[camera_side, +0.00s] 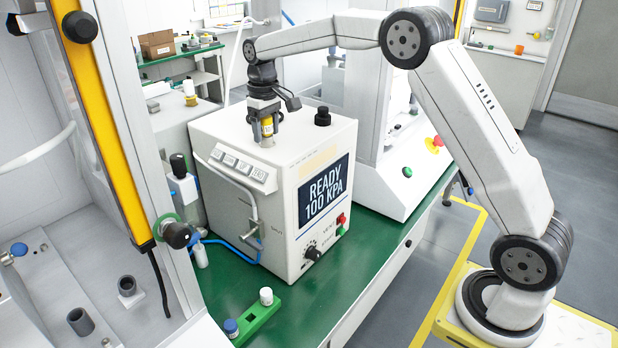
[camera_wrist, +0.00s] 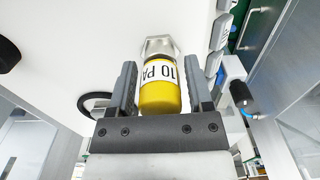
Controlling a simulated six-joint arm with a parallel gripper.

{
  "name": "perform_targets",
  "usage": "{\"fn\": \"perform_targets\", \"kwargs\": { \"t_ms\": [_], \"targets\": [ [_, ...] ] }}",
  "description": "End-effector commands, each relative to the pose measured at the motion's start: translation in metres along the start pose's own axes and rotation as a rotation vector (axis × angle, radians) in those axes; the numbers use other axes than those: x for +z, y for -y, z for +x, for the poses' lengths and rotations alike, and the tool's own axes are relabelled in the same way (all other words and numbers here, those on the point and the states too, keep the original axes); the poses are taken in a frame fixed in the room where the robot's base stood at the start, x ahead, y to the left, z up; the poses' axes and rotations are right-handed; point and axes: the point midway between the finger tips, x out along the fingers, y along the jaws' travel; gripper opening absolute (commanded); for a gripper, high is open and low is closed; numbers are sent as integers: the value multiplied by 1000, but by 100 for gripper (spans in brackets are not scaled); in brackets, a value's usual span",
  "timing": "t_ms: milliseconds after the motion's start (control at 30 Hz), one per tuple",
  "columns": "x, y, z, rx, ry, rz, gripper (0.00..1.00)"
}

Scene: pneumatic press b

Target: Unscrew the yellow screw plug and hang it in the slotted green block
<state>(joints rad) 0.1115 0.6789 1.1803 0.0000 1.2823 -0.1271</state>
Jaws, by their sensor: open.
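The yellow screw plug (camera_side: 267,128) stands on top of the white press box (camera_side: 325,135), towards its back left. In the wrist view the yellow plug (camera_wrist: 160,98) carries a white "10 PA" label, with a metal hex fitting (camera_wrist: 159,46) at its end. My gripper (camera_side: 266,131) is down around the plug. In the wrist view my gripper (camera_wrist: 161,66) has one finger on each side of the plug, open with narrow gaps. The green block (camera_side: 256,317) lies on the bench in front of the box. It holds a blue-capped plug (camera_side: 231,327) and a white-capped plug (camera_side: 266,296).
A black knob (camera_side: 322,116) rises from the box top, right of my gripper. The box display (camera_side: 324,190) reads "READY 100 KPA". A blue hose (camera_side: 228,246) and small valve run along the box's left side. Green bench top (camera_side: 330,290) is clear right of the block.

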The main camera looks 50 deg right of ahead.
Motion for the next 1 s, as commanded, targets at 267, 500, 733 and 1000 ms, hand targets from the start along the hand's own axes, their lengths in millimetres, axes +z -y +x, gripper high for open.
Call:
{"fn": "perform_targets", "kwargs": {
  "t_ms": [267, 500, 733, 1000],
  "targets": [
    [0, 0, 0, 0, 0, 93, 65],
    [0, 0, 0, 0, 0, 98, 65],
    [0, 0, 0, 0, 0, 195, 65],
    [0, 0, 0, 0, 0, 242, 65]
  ]
}}
